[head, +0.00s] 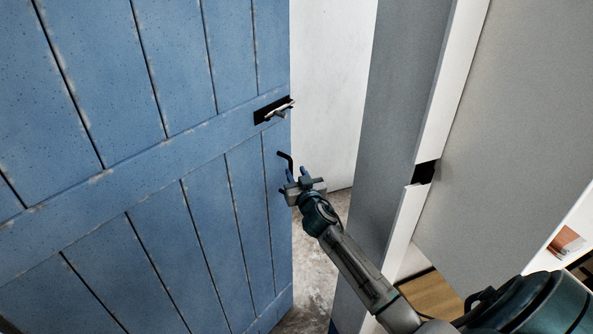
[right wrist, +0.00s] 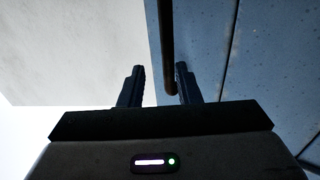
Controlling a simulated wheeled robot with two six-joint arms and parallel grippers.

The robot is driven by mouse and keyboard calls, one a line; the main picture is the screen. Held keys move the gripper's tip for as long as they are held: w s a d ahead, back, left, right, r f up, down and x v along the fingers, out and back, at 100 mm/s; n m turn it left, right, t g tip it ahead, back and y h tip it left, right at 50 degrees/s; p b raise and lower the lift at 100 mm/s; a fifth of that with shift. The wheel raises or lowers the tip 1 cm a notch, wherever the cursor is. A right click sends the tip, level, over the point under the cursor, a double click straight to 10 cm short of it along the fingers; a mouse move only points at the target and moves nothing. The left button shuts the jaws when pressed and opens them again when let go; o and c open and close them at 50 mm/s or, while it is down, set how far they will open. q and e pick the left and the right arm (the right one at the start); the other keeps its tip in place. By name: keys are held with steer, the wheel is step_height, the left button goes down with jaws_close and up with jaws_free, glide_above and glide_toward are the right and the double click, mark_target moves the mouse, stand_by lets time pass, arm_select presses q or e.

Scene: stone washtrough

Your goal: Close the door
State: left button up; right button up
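The blue plank door (head: 165,150) stands ajar, filling the left of the head view. A latch with a light lever (head: 277,111) on a dark plate sits near its free edge. My right gripper (head: 288,178) is at that edge, below the latch. In the right wrist view my right gripper (right wrist: 158,84) has its fingers apart. A dark rod (right wrist: 168,45) along the blue door (right wrist: 270,60) reaches down between the fingertips, close to the right finger. A small black hook (head: 286,158) shows just above the gripper; contact cannot be told. My left gripper is out of view.
A grey and white door frame (head: 405,110) with a dark latch recess (head: 425,172) stands to the right. A gap with a pale wall (head: 330,90) and stone floor (head: 313,250) lies between door and frame. A wooden surface (head: 430,295) is at lower right.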

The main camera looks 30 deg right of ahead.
steer(key=shift+w, duration=0.4)
steer(key=shift+c, duration=0.8)
steer(key=c, duration=0.4)
steer(key=shift+a+r, duration=0.1)
steer(key=shift+a, duration=0.2)
jaws_close()
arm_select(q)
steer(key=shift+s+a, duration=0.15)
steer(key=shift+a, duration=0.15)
arm_select(e)
steer(key=shift+s+r, duration=0.1)
steer(key=shift+s, duration=0.1)
